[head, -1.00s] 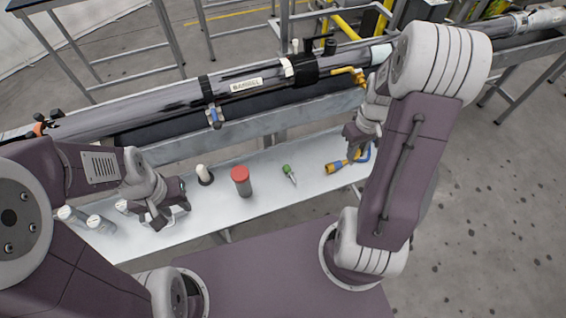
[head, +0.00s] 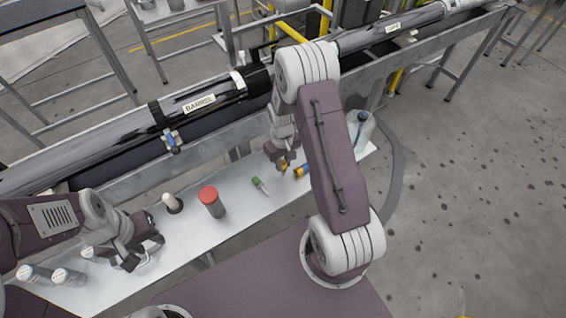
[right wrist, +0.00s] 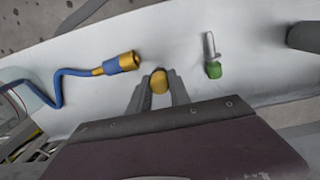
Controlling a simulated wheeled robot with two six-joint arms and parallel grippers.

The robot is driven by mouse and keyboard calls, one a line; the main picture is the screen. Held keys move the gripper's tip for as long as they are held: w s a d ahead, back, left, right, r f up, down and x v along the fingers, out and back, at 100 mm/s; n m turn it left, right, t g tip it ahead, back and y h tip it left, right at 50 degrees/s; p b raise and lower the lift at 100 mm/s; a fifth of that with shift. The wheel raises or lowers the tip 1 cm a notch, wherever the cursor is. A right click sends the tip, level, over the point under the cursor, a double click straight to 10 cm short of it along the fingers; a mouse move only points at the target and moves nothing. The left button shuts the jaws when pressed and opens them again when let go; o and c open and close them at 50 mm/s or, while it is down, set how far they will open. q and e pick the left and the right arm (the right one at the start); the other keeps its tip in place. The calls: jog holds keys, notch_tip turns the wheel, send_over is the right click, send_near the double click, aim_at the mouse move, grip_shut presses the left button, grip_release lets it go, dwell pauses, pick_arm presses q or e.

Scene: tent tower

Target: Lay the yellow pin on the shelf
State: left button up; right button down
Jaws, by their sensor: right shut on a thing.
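The yellow pin (right wrist: 159,81) shows as a rounded yellow end between the two fingers of my right gripper (right wrist: 159,92) in the right wrist view. The right gripper is shut on it. In the head view this gripper (head: 282,166) is over the white shelf (head: 235,235), between the green-capped item and the blue hose. Only a small yellow part of the pin shows there. I cannot tell whether the pin touches the shelf. My left gripper (head: 142,256) is over the shelf's left part, its fingers apart.
On the shelf are a red-capped grey cylinder (head: 212,203), a green-capped item (head: 260,186), a blue hose with a brass end (right wrist: 119,63), a white-topped item (head: 172,202) and grey-white bottles (head: 68,277). The long barrel (head: 100,145) runs behind. Bare shelf surrounds the pin.

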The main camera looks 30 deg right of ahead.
jog(key=shift+f, duration=0.1)
jog(key=c, duration=1.2)
grip_release()
notch_tip(320, 180, up, 12)
jog(key=p, duration=0.1)
jog(key=s+a+r, duration=0.1)
jog(key=s+a, duration=0.2)
jog(key=s, duration=0.3)
jog(key=s+a+r+m+t, duration=0.1)
jog(key=s+a+r, duration=0.1)
jog(key=s+a, duration=0.2)
jog(key=shift+s+a, duration=0.25)
jog(key=shift+s, duration=0.9)
